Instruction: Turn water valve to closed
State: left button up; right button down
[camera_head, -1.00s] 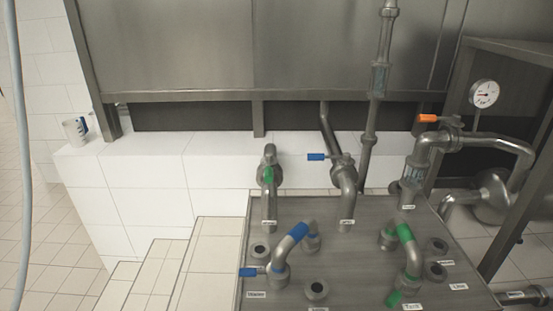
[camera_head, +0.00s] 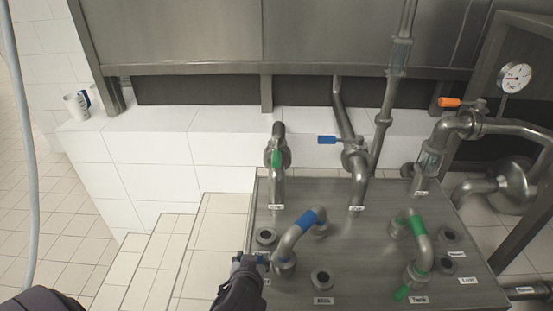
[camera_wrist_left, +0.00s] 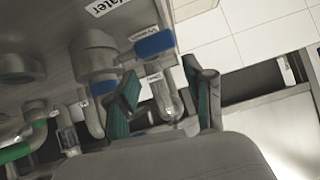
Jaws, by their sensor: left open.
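A short blue valve handle (camera_head: 262,259) sits at the lower left of the steel panel, by the base of a bent pipe with a blue band (camera_head: 308,219). My left gripper (camera_head: 250,258) comes in from below, beside this handle, and partly hides it. In the left wrist view its two fingers (camera_wrist_left: 163,85) are spread and empty. A large blue handle (camera_wrist_left: 155,43) shows beyond the fingertips there, roughly between them; contact cannot be told. A label reading "Water" (camera_wrist_left: 108,5) shows near it. My right gripper is not in view.
The steel panel (camera_head: 300,195) also carries a bent pipe with a green band (camera_head: 417,228) and several round ports. Behind stand a pipe with a blue lever (camera_head: 327,140) and one with an orange lever (camera_head: 449,102). Tiled steps (camera_head: 165,235) lie left of the panel.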

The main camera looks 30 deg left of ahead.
pick_arm(q)
jog(key=w+r+n+t+y, duration=0.2)
jog(key=w+r+t, duration=0.2)
jog(key=w+r, duration=0.35)
jog(key=n+t, duration=0.1)
jog(key=t, duration=0.2)
send_near(276, 165)
jog(key=shift+y, duration=0.4)
jog(key=p+x, duration=0.4)
jog(key=x, duration=0.7)
jog(key=shift+w+p, duration=0.3)
jog(key=shift+w+f, duration=0.1)
jog(key=shift+w, duration=0.2)
jog(key=shift+c, duration=0.2)
grip_shut()
